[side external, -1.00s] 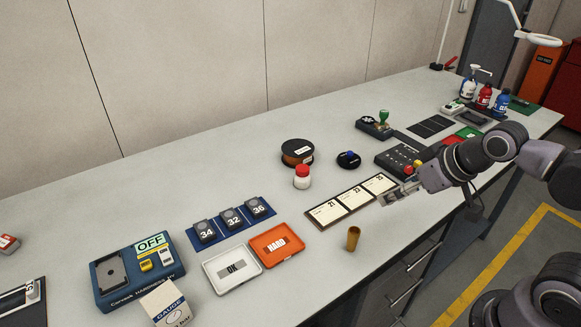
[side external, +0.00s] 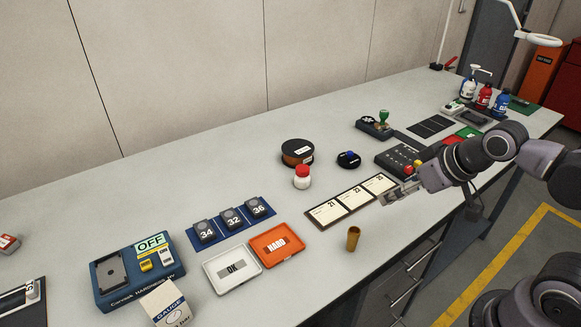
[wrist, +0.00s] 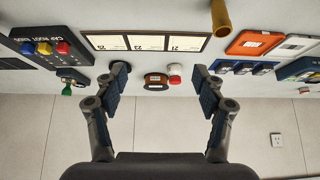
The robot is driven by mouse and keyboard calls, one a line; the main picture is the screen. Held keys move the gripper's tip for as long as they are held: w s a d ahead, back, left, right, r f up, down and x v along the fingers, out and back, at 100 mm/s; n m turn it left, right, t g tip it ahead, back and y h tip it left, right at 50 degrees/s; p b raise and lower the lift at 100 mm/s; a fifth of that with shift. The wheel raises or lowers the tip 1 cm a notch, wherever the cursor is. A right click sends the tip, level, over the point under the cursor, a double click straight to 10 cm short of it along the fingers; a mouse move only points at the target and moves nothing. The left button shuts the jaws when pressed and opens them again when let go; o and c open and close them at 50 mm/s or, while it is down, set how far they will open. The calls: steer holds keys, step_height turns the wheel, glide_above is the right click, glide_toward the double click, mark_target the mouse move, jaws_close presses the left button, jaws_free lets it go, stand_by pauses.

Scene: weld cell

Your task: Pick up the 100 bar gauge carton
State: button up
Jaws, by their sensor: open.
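The gauge carton (side external: 166,305) is a white and blue box marked "GAUGE" and "bar". It stands at the bottom left of the side view, in front of the blue hardness block, and is partly cut off by the frame edge. The number before "bar" is not clear to me. I cannot make the carton out in the wrist view. My gripper (side external: 398,196) is far to its right, over the table near the numbered card strip. In the wrist view my gripper (wrist: 160,85) has its two fingers wide apart with nothing between them.
The blue hardness block (side external: 137,273) stands right behind the carton. A white OK tray (side external: 215,282) and an orange HARD tray (side external: 263,258) lie to its right. A brass cylinder (side external: 353,239) stands near the front edge. A red-capped bottle (side external: 302,178) and a spool (side external: 297,153) stand mid-table.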

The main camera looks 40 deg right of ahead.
steer(key=w+a+r+m+g+y, duration=0.1)
steer(key=w+a+r+m+g, duration=0.1)
steer(key=w+a+r+m, duration=0.5)
steer(key=m+g+h, duration=0.1)
steer(key=m+g, duration=0.4)
steer(key=m, duration=0.3)
glide_above(157, 302)
step_height(157, 302, down, 8)
steer(key=shift+r, duration=0.2)
steer(key=shift+f, duration=0.35)
step_height(157, 302, down, 5)
steer(key=shift+r, duration=0.1)
steer(key=shift+w+d+f, duration=0.15)
steer(key=shift+d+f, duration=0.05)
steer(key=shift+f, duration=1.15)
steer(key=shift+w+d+f, duration=0.1)
steer(key=shift+d+f, duration=0.1)
steer(key=shift+f, duration=1.15)
steer(key=c, duration=1.4)
